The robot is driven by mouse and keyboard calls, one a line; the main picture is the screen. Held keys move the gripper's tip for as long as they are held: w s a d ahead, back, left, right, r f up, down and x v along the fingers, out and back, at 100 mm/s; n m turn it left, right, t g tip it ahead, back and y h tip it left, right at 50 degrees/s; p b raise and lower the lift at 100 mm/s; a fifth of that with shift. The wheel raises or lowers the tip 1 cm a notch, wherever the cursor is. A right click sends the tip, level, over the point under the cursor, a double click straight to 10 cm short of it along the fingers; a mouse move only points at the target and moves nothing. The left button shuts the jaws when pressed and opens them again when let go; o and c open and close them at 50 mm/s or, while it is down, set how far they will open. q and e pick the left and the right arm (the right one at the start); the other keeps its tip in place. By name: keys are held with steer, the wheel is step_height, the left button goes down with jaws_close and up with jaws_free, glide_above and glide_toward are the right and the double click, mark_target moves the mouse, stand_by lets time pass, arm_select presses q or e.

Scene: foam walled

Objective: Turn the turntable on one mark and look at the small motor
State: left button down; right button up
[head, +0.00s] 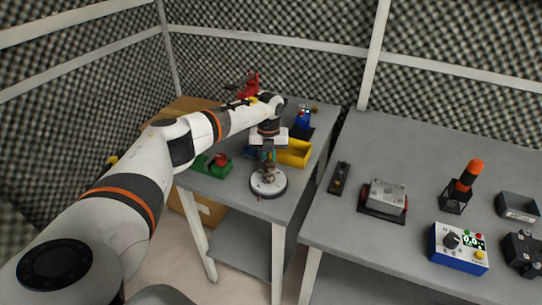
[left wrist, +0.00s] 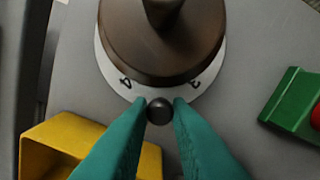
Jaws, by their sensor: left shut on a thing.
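The turntable (head: 277,189) is a round white disc on the near part of the left table. A brown, rounded thing with a stalk, likely the small motor (head: 268,174), stands on it; it fills the top of the left wrist view (left wrist: 160,45). Dark marks show on the white rim (left wrist: 113,75) there. My left gripper (head: 267,157) reaches down at the turntable. In the left wrist view its teal fingers (left wrist: 160,114) are shut on a dark round peg (left wrist: 159,111) at the rim. My right gripper is in neither view.
A gap separates this table from the right table (head: 420,150), which holds several devices, including a blue box with a dial (head: 458,249).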

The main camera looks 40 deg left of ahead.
arm_select(q)
steer(key=shift+s+a+r+n+p, duration=0.15)
steer(key=shift+s+a+n+p, duration=0.15)
steer(key=shift+n+p, duration=0.55)
steer(key=shift+s+a+r+n+p, duration=0.15)
steer(key=shift+a+n+p, duration=0.35)
steer(key=shift+n, duration=0.55)
steer(key=shift+s+d+f+n+p, duration=0.1)
steer(key=shift+f+n+p, duration=0.05)
steer(key=shift+n+p, duration=0.15)
steer(key=c, duration=1.3)
jaws_free()
steer(key=shift+c, duration=0.2)
steer(key=shift+f, duration=0.1)
step_height(320, 180, up, 12)
steer(key=b, duration=0.2)
